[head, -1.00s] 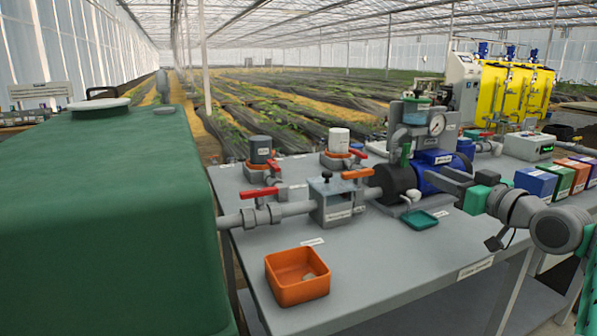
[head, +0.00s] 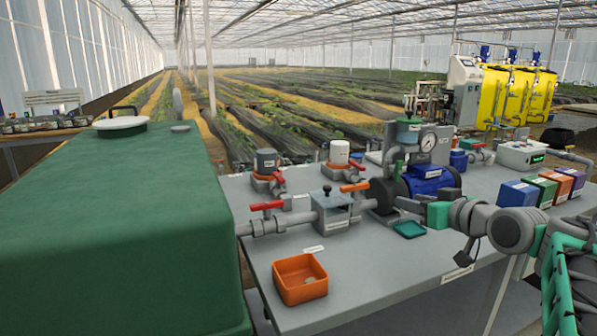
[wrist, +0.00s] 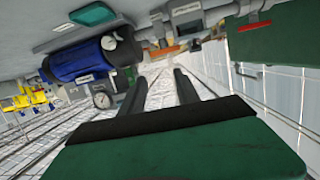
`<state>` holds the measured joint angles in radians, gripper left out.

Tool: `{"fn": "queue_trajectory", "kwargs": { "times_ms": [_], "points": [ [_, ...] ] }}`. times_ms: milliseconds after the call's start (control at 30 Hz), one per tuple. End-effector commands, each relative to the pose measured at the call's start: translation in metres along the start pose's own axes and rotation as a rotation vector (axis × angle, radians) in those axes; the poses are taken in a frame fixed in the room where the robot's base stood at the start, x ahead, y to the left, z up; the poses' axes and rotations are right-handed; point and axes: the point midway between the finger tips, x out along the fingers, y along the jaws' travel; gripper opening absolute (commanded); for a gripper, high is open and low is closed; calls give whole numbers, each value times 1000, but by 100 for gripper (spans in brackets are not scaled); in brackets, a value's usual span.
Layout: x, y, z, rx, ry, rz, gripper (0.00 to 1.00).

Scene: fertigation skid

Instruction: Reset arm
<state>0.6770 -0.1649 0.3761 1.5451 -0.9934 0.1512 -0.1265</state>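My gripper (head: 408,204) reaches in from the right in the head view, over the bench and in front of the blue pump (head: 428,181). In the wrist view, the two dark fingers of my gripper (wrist: 160,82) stand apart with nothing between them. My arm (head: 513,229) stretches out from the right edge, above the front part of the bench. The wrist view is tilted, and the pump (wrist: 90,57) shows in its upper left. I cannot tell the exact gap between the fingers and the pump.
The grey bench (head: 400,278) holds an orange bin (head: 300,280), a small teal tray (head: 409,230), red-handled valves (head: 267,206) and coloured boxes (head: 518,193). A large green tank (head: 120,220) stands at left. The bench front is mostly clear.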

Motion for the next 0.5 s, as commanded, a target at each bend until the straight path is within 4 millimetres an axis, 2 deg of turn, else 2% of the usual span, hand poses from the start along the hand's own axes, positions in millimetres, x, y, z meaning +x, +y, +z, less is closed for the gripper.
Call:
{"fn": "queue_trajectory", "kwargs": {
  "times_ms": [33,167,267,367,467,500],
  "points": [
    [-2,-12,-15,8,-36,1,38],
    [-6,-42,-18,40,-167,24,38],
    [-20,-75,-19,72,-307,49,38],
    [-50,-114,-13,108,-483,85,38],
    [-94,-148,0,144,-662,132,38],
    [-115,-160,5,156,-732,152,38]
  ]
}}
